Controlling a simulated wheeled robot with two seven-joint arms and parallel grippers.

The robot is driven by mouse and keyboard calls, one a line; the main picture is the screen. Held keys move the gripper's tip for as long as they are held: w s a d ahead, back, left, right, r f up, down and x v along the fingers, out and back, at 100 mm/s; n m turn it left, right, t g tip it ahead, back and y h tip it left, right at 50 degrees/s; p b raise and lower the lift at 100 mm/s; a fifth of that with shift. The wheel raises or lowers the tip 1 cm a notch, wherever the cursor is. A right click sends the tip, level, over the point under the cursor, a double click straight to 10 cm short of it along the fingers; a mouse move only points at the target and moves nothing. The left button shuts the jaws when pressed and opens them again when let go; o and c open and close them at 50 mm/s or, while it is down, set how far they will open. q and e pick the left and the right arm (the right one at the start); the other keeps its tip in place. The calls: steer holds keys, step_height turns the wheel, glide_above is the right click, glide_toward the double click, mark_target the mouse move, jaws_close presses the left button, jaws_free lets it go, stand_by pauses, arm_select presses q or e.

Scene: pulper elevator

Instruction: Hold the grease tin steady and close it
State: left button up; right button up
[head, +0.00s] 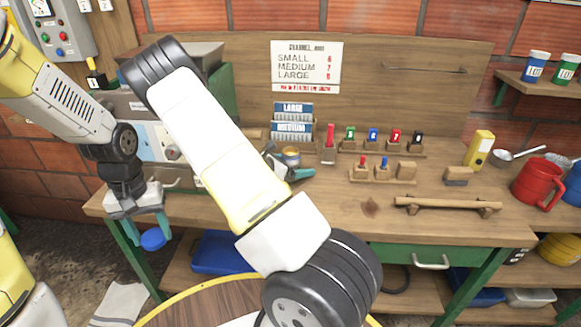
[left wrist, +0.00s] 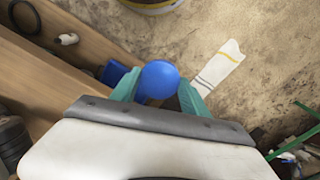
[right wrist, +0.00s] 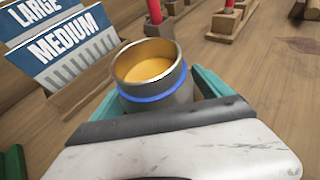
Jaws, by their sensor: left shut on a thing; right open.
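The grease tin (right wrist: 178,88) is a dark grey open cup with a blue band and amber grease inside. It stands upright on the bench, and in the head view it shows at the bench's middle (head: 291,153). My right gripper (right wrist: 155,92) is open with its teal fingers on either side of the tin; I cannot tell if they touch it. A round blue lid (left wrist: 159,79) is held between the teal fingers of my left gripper (left wrist: 155,88). In the head view the lid (head: 153,240) hangs past the bench's front edge at the left, above the floor.
Medium and large card holders (head: 293,130) stand just behind the tin. Racks of coloured markers (head: 375,148) and a wooden bar (head: 447,206) lie to its right. A red mug (head: 537,182) is at the far right. A round wooden stool top (head: 215,302) is in front.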

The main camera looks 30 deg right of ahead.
mark_target(297, 156)
steer(key=c, duration=1.8)
steer(key=shift+r, duration=0.15)
steer(key=shift+r, duration=0.55)
step_height(297, 156, up, 2)
steer(key=shift+r, duration=0.15)
steer(key=s+a, duration=0.2)
steer(key=s, duration=0.2)
steer(key=s+a+r, duration=0.1)
steer(key=s+a, duration=0.2)
steer(key=s, duration=0.2)
steer(key=s+a, duration=0.3)
steer(key=s, duration=0.1)
steer(key=shift+s+a+r, duration=0.2)
steer(key=shift+s+a, duration=0.05)
steer(key=shift+s, duration=0.1)
